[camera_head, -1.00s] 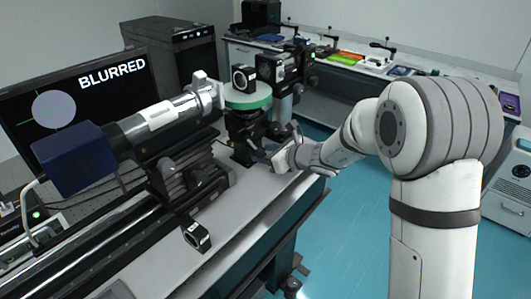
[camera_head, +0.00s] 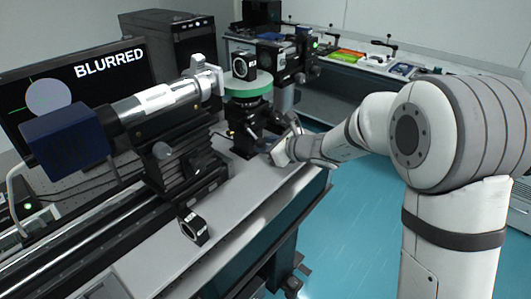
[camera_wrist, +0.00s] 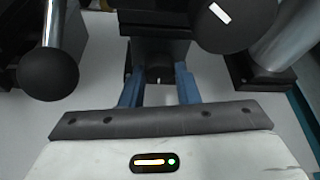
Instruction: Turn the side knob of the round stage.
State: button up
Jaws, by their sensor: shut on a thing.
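The round stage (camera_head: 247,86) has a green rim and stands on a dark post at the far end of the near table. A black mounted optic (camera_head: 243,61) sits on top of it. My gripper (camera_head: 268,138) reaches in from the right, low beside the stage's dark base. In the wrist view, its two blue-grey fingers (camera_wrist: 158,80) point at a dark block and flank a small dark knob (camera_wrist: 158,74). The gripper is shut on this knob. Its exact contact and any marks on it are too dark to see.
A monitor (camera_head: 50,95) reads "BLURRED" beside a grey disc. A camera and lens tube (camera_head: 165,98) on a rail point at the stage. A small black mount (camera_head: 194,226) stands near the front edge. In the wrist view, dark round-ended parts (camera_wrist: 47,75) flank the fingers closely.

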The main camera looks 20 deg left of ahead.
jog(key=f+n+t+b, duration=0.1)
jog(key=b, duration=0.5)
jog(key=n+t+b, duration=0.1)
jog(key=n+b, duration=0.1)
jog(key=b, duration=0.5)
jog(key=shift+s+h, duration=0.1)
jog(key=shift+h, duration=0.2)
jog(key=n+t+b, duration=0.1)
jog(key=b, duration=0.3)
jog(key=shift+r+b, duration=0.2)
jog(key=shift+b, duration=0.1)
jog(key=shift+n+b, duration=0.3)
jog(key=shift+r+b, duration=0.25)
jog(key=shift+b, duration=0.15)
jog(key=o, duration=1)
jog(key=shift+c, duration=0.2)
